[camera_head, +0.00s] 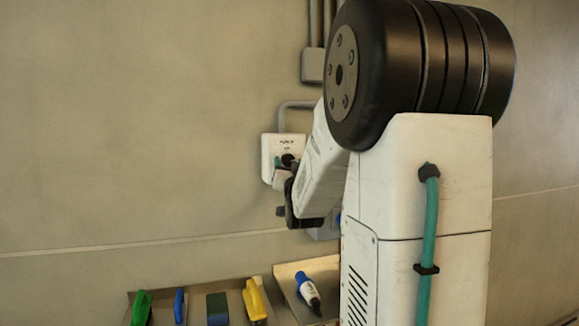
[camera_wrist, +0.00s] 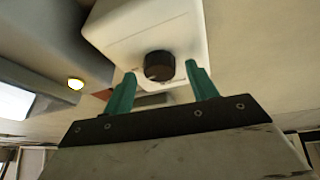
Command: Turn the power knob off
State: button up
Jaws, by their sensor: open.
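The power knob (camera_wrist: 158,66) is a round black knob on the face of a white wall box (camera_wrist: 132,32). In the head view the box (camera_head: 268,158) is on the wall, left of my arm, and the dark knob (camera_head: 287,160) shows at its lower right. My gripper (camera_wrist: 161,72) is open in the wrist view, with one green finger on each side of the knob. A gap shows between each finger and the knob. In the head view my wrist and arm hide part of the box's lower right side. The knob's setting cannot be read.
Below on the wall is a tray (camera_head: 262,275) with a green tool (camera_head: 141,306), a blue item (camera_head: 179,305), a blue-green block (camera_head: 217,308) and a yellow tool (camera_head: 254,301). A blue-and-white marker-like item (camera_head: 308,291) lies to their right. A grey conduit box (camera_head: 312,66) is above.

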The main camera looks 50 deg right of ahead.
jog(key=c, duration=1)
jog(key=shift+d+n, duration=0.1)
jog(key=shift+n, duration=0.3)
jog(key=n+t+y, duration=0.1)
jog(key=n, duration=0.1)
jog(key=n+t+y, duration=0.1)
jog(key=n, duration=0.2)
jog(key=shift+s+d+y, duration=0.1)
jog(key=shift+d+y, duration=0.05)
jog(key=shift+y, duration=0.15)
jog(key=n+y, duration=0.2)
jog(key=n, duration=0.2)
jog(key=n+t+y, duration=0.1)
jog(key=n+y, duration=0.1)
jog(key=n, duration=0.2)
jog(key=shift+s+d+n+t, duration=0.1)
jog(key=shift+d+n+t, duration=0.1)
jog(key=shift+n+t, duration=0.1)
jog(key=n+y, duration=0.1)
jog(key=n, duration=0.2)
jog(key=n+y, duration=0.2)
jog(key=shift+d+r+n, duration=0.1)
jog(key=shift+r+n, duration=0.1)
jog(key=shift+n, duration=0.2)
jog(key=shift+s+r+n+g+y, duration=0.1)
jog(key=shift+n+g+y, duration=0.3)
jog(key=shift+n, duration=0.7)
jog(key=shift+n+g+y, duration=0.3)
jog(key=shift+n+y, duration=0.2)
jog(key=shift+n, duration=0.6)
